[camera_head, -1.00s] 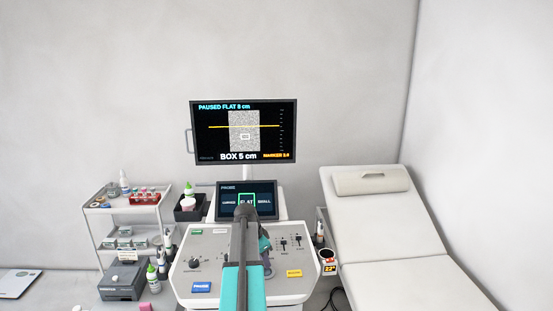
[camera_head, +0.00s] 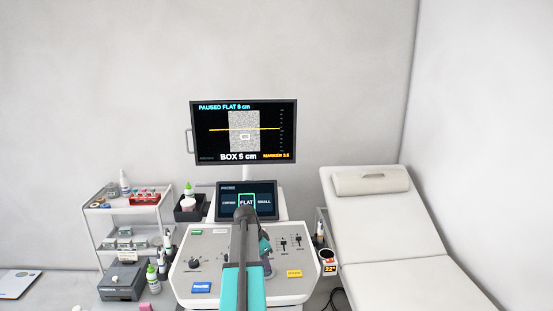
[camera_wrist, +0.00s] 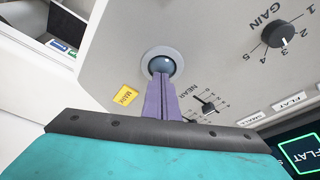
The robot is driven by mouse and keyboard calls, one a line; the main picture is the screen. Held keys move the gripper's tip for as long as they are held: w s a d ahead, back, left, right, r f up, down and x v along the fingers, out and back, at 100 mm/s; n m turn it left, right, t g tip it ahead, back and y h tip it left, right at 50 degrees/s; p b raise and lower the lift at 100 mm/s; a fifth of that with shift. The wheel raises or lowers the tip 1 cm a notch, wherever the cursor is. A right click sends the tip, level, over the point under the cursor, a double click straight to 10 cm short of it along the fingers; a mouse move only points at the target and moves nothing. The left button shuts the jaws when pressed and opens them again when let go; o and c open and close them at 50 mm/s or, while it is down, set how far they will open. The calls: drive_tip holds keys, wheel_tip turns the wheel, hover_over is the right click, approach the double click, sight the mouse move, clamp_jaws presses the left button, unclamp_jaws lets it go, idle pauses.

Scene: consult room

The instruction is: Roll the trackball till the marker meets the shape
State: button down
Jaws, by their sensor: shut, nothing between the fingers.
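The trackball (camera_wrist: 161,65) is a dark blue-grey ball in a pale ring on the console panel. My gripper (camera_wrist: 161,80) has purple fingers, closed together and empty, with the tips against the ball's near edge. The upper monitor (camera_head: 203,145) reads "PAUSED FLAT" and "BOX 5 cm". Its yellow marker line (camera_head: 220,129) crosses the speckled strip above a small pale box shape (camera_head: 245,137). Line and shape look slightly apart. The marker readout looks like 3.5.
The console panel (camera_head: 215,245) carries knobs, sliders, a blue button (camera_head: 201,288) and a yellow button (camera_head: 294,273) near the ball. A small screen (camera_head: 230,203) stands behind it. A cart (camera_head: 92,208) is left, an exam couch (camera_head: 385,220) right.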

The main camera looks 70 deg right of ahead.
drive_tip(key=shift+s+a, duration=0.15)
drive_tip(key=shift+a, duration=0.25)
idle(0.3)
idle(0.4)
drive_tip(key=shift+r+p, duration=1.25)
drive_tip(key=shift+r, duration=1.25)
drive_tip(key=shift+b, duration=0.4)
drive_tip(key=b, duration=0.1)
drive_tip(key=r+m+b, duration=0.1)
drive_tip(key=b, duration=0.1)
drive_tip(key=shift+w+d, duration=0.25)
drive_tip(key=shift+w, duration=0.1)
drive_tip(key=shift+w+a+r+m+b, duration=0.15)
drive_tip(key=shift+r+m+b, duration=0.45)
drive_tip(key=shift+r+m, duration=0.15)
